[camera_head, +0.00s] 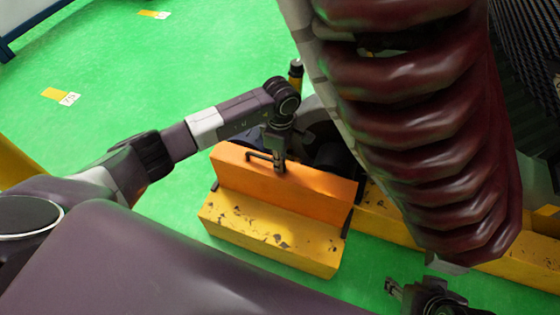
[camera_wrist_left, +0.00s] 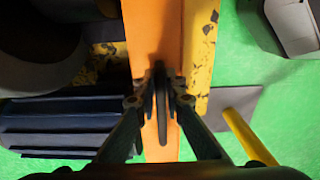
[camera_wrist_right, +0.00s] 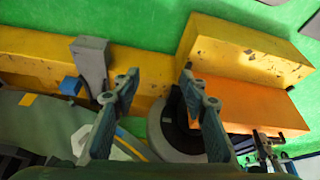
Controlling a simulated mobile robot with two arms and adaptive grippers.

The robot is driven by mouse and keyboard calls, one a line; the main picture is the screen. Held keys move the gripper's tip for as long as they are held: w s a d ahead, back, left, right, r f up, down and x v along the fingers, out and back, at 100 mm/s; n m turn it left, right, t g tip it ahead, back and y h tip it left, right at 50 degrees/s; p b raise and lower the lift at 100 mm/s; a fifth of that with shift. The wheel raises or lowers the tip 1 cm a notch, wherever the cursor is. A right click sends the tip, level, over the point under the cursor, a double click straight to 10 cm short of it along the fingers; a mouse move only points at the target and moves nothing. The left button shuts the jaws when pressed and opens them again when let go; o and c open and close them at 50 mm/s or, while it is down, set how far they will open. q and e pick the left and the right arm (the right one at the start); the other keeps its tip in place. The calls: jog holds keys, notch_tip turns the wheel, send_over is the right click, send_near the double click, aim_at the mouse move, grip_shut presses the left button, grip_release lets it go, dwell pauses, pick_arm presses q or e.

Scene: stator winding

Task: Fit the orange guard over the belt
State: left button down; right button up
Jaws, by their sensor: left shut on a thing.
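The orange guard (camera_head: 310,188) is a long box-like cover with a dark handle (camera_head: 258,158) on top. It stands against a worn yellow block (camera_head: 265,232), which is on its near side. My left gripper (camera_head: 279,167) is shut on the handle; the left wrist view shows its fingers (camera_wrist_left: 160,100) closed around the bar. The guard also shows in the right wrist view (camera_wrist_right: 250,108), beside a round grey part with a dark centre (camera_wrist_right: 168,125). I cannot make out the belt. My right gripper (camera_head: 393,288) is low at the right, open and empty (camera_wrist_right: 160,90).
A large stator with dark red windings (camera_head: 430,120) fills the upper right. A yellow beam (camera_head: 385,212) runs right from the block. Dark machine parts (camera_head: 335,157) sit behind the guard. The green floor (camera_head: 170,80) is clear at the left.

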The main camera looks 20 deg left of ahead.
pick_arm(q)
jog(key=shift+f, duration=0.25)
pick_arm(e)
jog(key=shift+w+a+r+t, duration=0.15)
jog(key=shift+w+t, duration=0.1)
jog(key=shift+w, duration=0.25)
jog(key=shift+w+a+r+t, duration=0.15)
jog(key=shift+w+t, duration=0.1)
jog(key=shift+w, duration=0.2)
dwell(0.4)
